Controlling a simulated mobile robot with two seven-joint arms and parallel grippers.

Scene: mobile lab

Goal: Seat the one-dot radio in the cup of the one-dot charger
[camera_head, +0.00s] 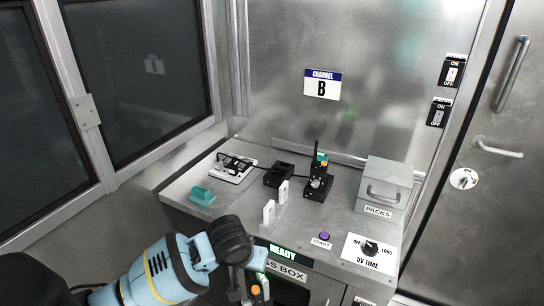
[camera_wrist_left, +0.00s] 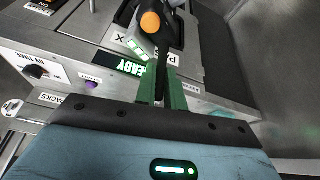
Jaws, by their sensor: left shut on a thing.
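My left gripper (camera_head: 246,289) is at the bottom of the head view, in front of the counter and low by the box under the READY sign. It is shut on a dark radio with an orange knob (camera_head: 255,290). In the left wrist view the green fingers (camera_wrist_left: 163,92) close on the radio's thin black part, and its orange knob (camera_wrist_left: 150,22) shows beyond. A second radio (camera_head: 319,170) stands upright in a black charger (camera_head: 317,194) on the counter. Another black charger (camera_head: 278,174) beside it looks empty. I cannot read dot marks. My right gripper is out of view.
On the counter are a white device with black parts (camera_head: 233,168), a teal block (camera_head: 201,196), a clear stand with white uprights (camera_head: 274,213) and a grey PACKS box (camera_head: 390,180). A purple START button (camera_head: 324,236) and UV TIME dial (camera_head: 370,248) sit at the front.

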